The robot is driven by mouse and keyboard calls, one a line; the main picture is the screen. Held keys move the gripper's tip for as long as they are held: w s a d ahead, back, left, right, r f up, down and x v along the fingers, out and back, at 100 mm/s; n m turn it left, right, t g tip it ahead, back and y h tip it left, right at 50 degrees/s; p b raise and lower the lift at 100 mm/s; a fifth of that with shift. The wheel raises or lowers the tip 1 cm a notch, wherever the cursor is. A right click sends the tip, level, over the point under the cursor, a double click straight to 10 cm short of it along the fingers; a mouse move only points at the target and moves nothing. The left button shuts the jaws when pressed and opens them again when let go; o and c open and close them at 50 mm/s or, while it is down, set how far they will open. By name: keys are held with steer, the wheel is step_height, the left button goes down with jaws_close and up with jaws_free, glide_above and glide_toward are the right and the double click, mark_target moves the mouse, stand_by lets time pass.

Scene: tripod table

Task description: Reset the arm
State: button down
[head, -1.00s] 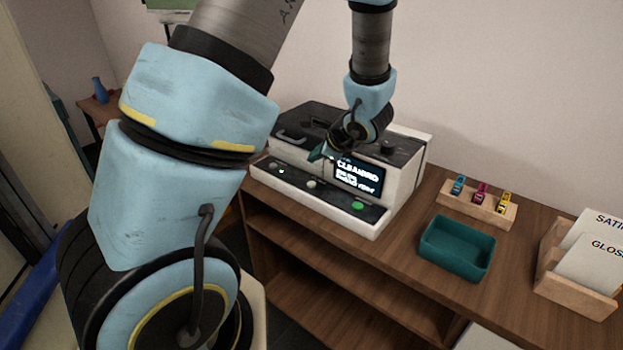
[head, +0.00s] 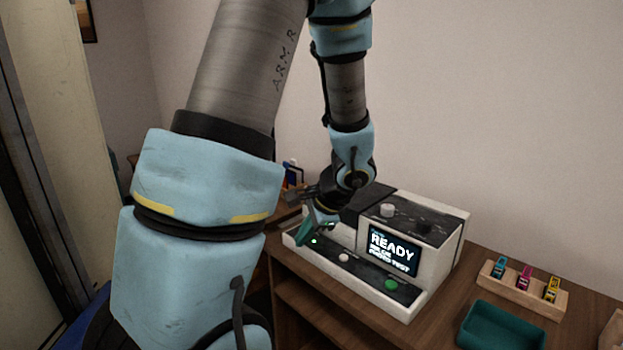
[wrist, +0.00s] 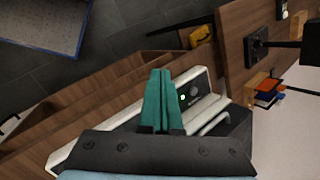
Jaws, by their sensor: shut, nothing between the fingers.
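My arm crosses the head view from the left and top. My gripper (head: 306,236) has teal fingers and hangs by the left end of the white and black printer (head: 430,290). In the wrist view my gripper (wrist: 162,75) shows its teal fingers shut together with nothing between them. The printer's screen (head: 388,250) reads READY. A green button (head: 391,285) and a pale button (head: 343,257) sit on its front ledge.
The printer stands on a wooden shelf unit (head: 480,262). To its right are a wooden holder (head: 521,290) with coloured cartridges and a teal tray (head: 500,328). Small orange and blue items (wrist: 266,92) stand beyond the printer in the wrist view.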

steer(key=s+a+r+n+g+h, duration=0.1)
steer(key=s+a+r+n+h, duration=0.1)
steer(key=n, duration=0.4)
steer(key=s+a+r+n+g+h, duration=0.1)
steer(key=s+a+r+n+h, duration=0.1)
steer(key=s+a+n, duration=0.2)
steer(key=shift+s+n+h, duration=0.4)
steer(key=shift+s+n, duration=0.6)
steer(key=shift+n, duration=0.6)
steer(key=c, duration=1.6)
jaws_free()
steer(key=shift+r, duration=0.1)
